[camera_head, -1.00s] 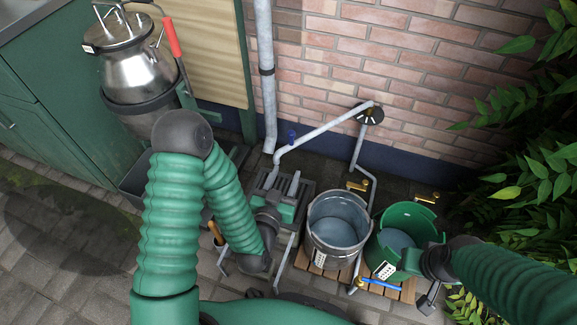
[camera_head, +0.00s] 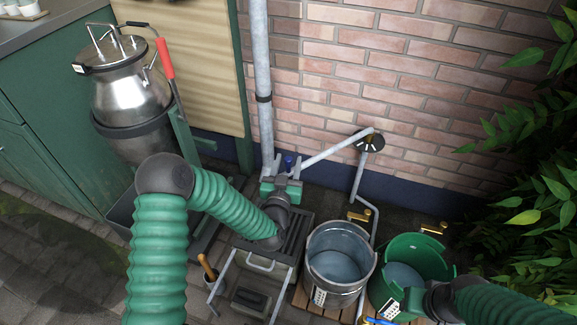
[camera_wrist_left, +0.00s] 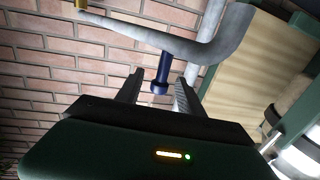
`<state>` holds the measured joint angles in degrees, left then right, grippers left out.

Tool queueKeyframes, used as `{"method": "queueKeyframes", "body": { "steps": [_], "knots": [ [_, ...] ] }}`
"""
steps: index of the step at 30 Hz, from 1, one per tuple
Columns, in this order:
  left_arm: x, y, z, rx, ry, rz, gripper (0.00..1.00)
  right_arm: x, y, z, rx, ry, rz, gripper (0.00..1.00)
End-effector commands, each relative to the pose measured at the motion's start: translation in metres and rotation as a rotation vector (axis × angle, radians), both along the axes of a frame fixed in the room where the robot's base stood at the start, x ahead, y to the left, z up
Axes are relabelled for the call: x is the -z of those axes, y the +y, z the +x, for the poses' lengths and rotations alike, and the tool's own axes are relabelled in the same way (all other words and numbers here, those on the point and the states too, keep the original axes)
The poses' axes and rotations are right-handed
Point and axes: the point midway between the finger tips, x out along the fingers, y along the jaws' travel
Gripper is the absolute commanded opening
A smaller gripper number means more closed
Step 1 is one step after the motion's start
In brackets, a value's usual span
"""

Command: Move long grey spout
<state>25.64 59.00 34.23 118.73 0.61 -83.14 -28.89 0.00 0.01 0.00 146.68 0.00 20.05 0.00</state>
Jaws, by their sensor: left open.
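The long grey spout (camera_head: 332,150) slants down to the left from the wall fitting (camera_head: 370,141) in the head view. It also crosses the top of the left wrist view (camera_wrist_left: 150,36), with its bent end at the right. A dark blue peg-like handle (camera_wrist_left: 163,72) sits beside the spout, between my left fingers in the wrist view. My left gripper (camera_head: 287,166) is open around or just short of this handle (camera_head: 289,159); contact cannot be told. The gripper hides the spout's lower end in the head view. My right gripper (camera_head: 412,302) is at the green bucket's near side; its jaws are unclear.
A vertical grey downpipe (camera_head: 262,95) runs down the brick wall. A steel milk can (camera_head: 130,92) stands left. Leaves (camera_head: 545,190) fill the right side.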

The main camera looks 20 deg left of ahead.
Motion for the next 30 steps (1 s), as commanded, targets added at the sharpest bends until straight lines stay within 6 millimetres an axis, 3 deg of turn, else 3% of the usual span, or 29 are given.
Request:
{"method": "queueKeyframes", "body": {
  "steps": [10,21,30],
  "knots": [
    [-0.0011,0.0013,0.0091,0.0,0.0,0.0,0.45,0.0034,0.0,0.0002,0.0,0.0,0.0,0.36],
    [-0.0007,0.0012,0.0088,0.0,0.0,0.0,0.0,0.0034,0.0,0.0001,0.0,0.0,0.0,0.36],
    [-0.0004,0.0012,0.0086,0.0,0.001,0.0,0.0,0.0035,0.0,0.0001,0.0,0.0,0.0,0.36]
  ]
}}
